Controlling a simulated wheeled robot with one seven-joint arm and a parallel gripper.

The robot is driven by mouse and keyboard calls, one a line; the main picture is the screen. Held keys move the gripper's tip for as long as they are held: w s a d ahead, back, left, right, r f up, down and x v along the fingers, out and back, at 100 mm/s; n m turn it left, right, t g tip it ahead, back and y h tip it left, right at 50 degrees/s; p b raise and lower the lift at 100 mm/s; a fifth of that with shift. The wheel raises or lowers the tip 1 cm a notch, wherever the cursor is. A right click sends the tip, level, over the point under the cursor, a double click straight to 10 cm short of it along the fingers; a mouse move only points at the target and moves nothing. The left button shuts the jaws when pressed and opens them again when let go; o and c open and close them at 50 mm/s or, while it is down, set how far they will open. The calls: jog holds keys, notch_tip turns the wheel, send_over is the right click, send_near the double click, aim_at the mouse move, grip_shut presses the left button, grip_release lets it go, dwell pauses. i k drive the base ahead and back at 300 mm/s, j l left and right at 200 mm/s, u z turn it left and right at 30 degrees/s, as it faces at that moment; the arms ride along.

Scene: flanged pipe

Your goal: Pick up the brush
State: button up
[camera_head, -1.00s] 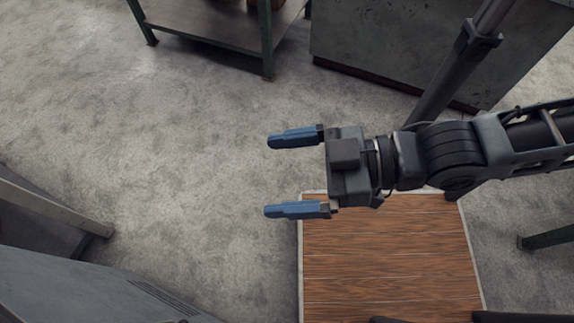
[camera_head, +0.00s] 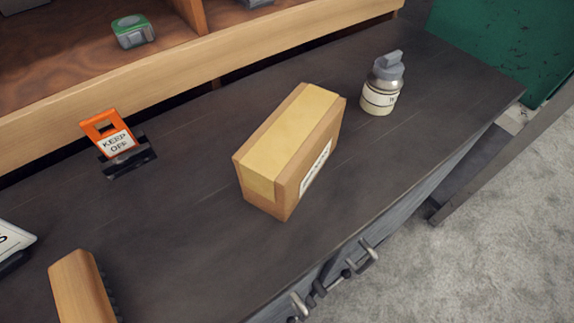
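A wooden block with a row of dark bristle-like tufts along its right side, which looks like the brush (camera_head: 80,287), lies on the dark workbench top (camera_head: 190,225) at the lower left. Its near end is cut off by the bottom edge of the picture. My gripper is not in view now, so its present state and its distance from the brush do not show.
A cardboard box (camera_head: 290,140) stands mid-bench, with a grey-capped bottle (camera_head: 382,85) to its right. An orange "KEEP OFF" tag (camera_head: 107,128) stands behind. A wooden shelf (camera_head: 200,82) holds a green-grey item (camera_head: 133,31). Clamp-like handles (camera_head: 365,255) stick out at the front.

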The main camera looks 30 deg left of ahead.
aim_at(78, 285)
jog(key=u, duration=1.6)
